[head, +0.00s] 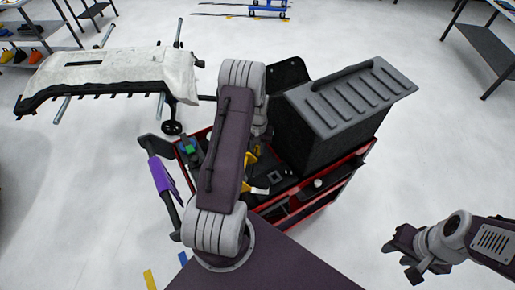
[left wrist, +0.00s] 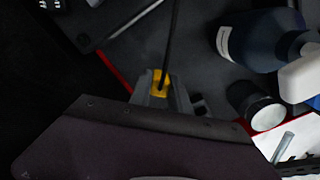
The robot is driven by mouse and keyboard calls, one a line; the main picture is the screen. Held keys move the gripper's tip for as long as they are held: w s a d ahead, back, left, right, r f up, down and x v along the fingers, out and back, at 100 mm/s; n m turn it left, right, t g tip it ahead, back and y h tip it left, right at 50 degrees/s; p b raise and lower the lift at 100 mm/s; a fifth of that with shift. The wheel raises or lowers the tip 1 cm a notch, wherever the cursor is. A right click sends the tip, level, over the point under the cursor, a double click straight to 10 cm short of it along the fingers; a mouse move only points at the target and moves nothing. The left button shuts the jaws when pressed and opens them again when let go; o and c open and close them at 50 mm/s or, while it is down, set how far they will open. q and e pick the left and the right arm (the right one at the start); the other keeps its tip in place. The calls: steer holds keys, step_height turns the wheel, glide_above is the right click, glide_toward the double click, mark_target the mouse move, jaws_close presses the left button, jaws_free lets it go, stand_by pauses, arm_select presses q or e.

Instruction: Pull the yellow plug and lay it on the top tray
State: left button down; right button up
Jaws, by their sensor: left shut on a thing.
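The yellow plug (left wrist: 160,83) shows in the left wrist view with a dark cable running up from it. My left gripper (left wrist: 162,97) is shut on the plug, its grey fingers on either side. The plug's lower end is hidden between the fingers. In the head view my left arm covers this gripper. The red-edged top tray of the cart (head: 276,204) lies under and around my left arm. My right gripper (head: 397,257) is open and empty over the floor at the right.
A large black case (head: 335,105) fills the cart's right part. Small tools and yellow items lie in the tray. The left wrist view shows a dark bottle (left wrist: 245,40) and a white-lidded jar (left wrist: 266,114). A covered panel on a stand (head: 105,72) is at the left.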

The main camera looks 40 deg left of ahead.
arm_select(q)
steer(key=shift+f+b, duration=0.4)
steer(key=shift+f, duration=0.25)
steer(key=c, duration=1.1)
jaws_free()
steer(key=shift+c, duration=0.2)
step_height(320, 180, up, 9)
steer(key=shift+r+b, duration=0.1)
steer(key=shift+b, duration=0.3)
